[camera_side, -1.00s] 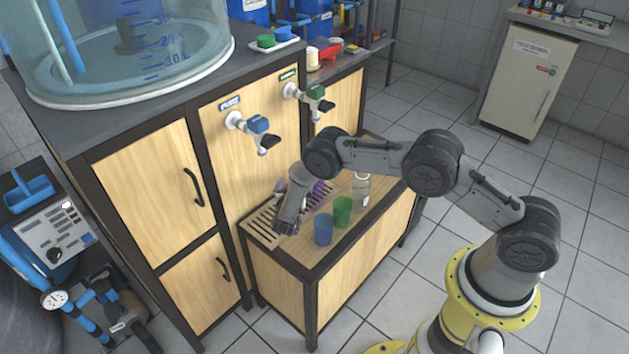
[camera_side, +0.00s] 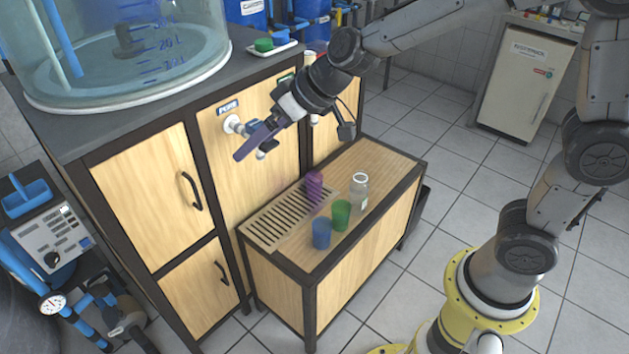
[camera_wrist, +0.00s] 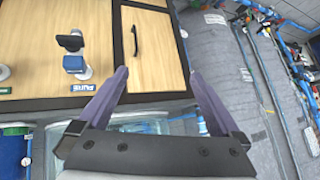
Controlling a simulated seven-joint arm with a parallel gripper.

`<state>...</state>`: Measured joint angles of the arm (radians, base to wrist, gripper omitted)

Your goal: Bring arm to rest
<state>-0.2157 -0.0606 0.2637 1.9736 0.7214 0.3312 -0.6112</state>
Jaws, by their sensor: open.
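My gripper (camera_side: 258,148) is raised in front of the tall wooden cabinet, close to the blue-handled tap at the PURE label. In the wrist view its two purple fingers (camera_wrist: 157,92) are spread apart with nothing between them. A purple cup (camera_side: 314,186) stands at the slatted drip grate (camera_side: 270,224) on the low bench. A blue cup (camera_side: 321,233), a green cup (camera_side: 341,215) and a clear bottle (camera_side: 359,189) stand upright on the bench, well below the gripper. The blue tap (camera_wrist: 75,65) shows at left in the wrist view.
The tall cabinet (camera_side: 150,165) carries a large clear tank (camera_side: 130,60) and a small tray with green and blue caps (camera_side: 268,44). A control panel unit (camera_side: 48,235) stands at the far left. The tiled floor right of the bench (camera_side: 385,235) is free.

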